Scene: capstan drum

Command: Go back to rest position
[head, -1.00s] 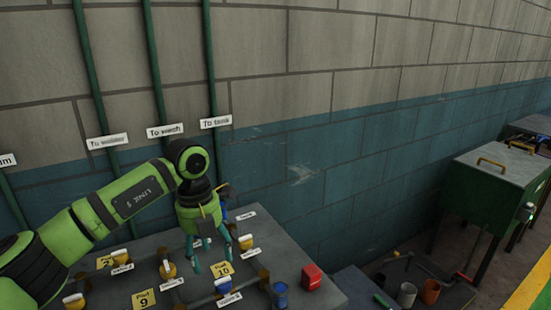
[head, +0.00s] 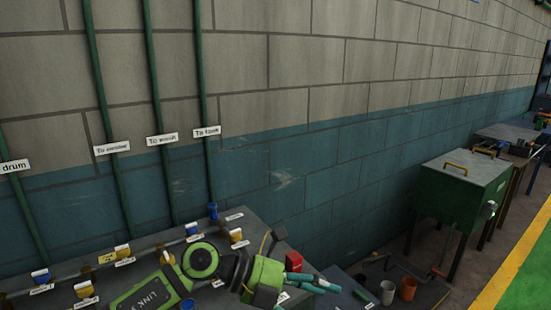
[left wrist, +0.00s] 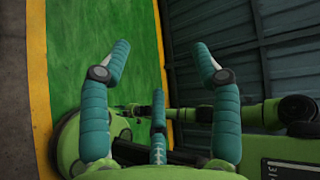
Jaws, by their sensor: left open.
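My left gripper (head: 312,283) is low at the bottom of the head view, above the right part of the grey bench (head: 262,222). Its teal fingers point to the right of the picture, in front of a red box (head: 294,261). In the left wrist view the fingers of this gripper (left wrist: 160,62) are spread wide with nothing between them. Behind them are green floor and a dark ribbed wall. My right gripper shows in neither view.
Several yellow and blue valve handles, such as a blue one (head: 41,276), stand on the bench. Green pipes (head: 159,100) run up the block wall. A green cabinet (head: 463,185), a grey cup (head: 388,292) and an orange cup (head: 408,289) are at right.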

